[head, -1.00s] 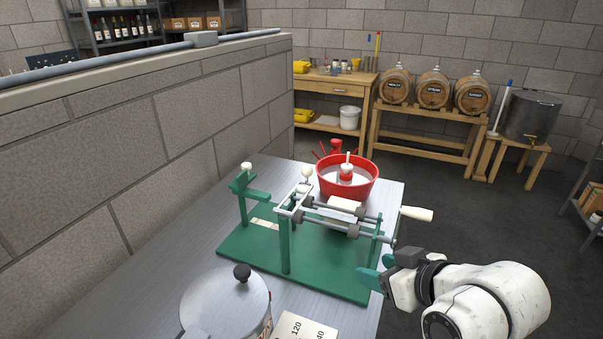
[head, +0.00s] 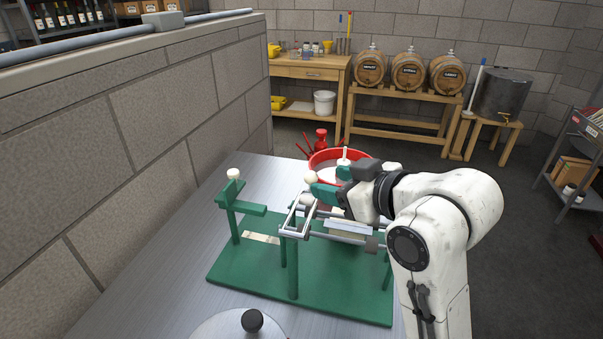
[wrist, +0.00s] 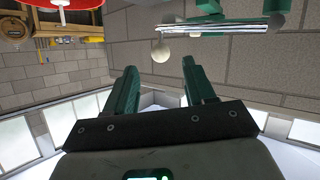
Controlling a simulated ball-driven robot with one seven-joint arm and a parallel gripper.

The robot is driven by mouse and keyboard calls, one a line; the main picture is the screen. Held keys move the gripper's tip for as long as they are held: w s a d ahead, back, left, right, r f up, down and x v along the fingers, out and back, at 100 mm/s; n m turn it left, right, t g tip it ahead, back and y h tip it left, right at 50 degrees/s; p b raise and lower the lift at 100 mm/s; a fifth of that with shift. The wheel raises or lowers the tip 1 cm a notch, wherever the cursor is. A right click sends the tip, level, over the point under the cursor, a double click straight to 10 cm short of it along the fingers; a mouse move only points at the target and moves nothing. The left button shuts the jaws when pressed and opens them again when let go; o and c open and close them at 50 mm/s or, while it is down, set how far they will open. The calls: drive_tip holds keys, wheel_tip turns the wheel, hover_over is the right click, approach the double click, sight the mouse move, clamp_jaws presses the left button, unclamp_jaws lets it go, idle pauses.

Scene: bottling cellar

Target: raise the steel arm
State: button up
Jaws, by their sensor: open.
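The steel arm (head: 294,214) is a bright bar frame on the green bench device (head: 338,302), low over its green post, with a pale round knob (head: 311,177) at its far end. In the wrist view the steel bar (wrist: 232,27) runs across the top right, and the pale knob (wrist: 162,51) sits just beyond the gap between my fingertips. My gripper (head: 330,182) is open with green fingers, beside the knob and above the device. In the wrist view my open gripper (wrist: 158,72) holds nothing. My arm hides part of the device's right side.
A red tub (head: 324,157) stands behind the device, partly hidden by my gripper. A pot lid (head: 238,326) is at the front. A block wall (head: 150,130) bounds the bench's left side.

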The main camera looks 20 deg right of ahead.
sight(303, 203)
drive_tip(key=x, duration=0.9)
clamp_jaws()
idle(0.4)
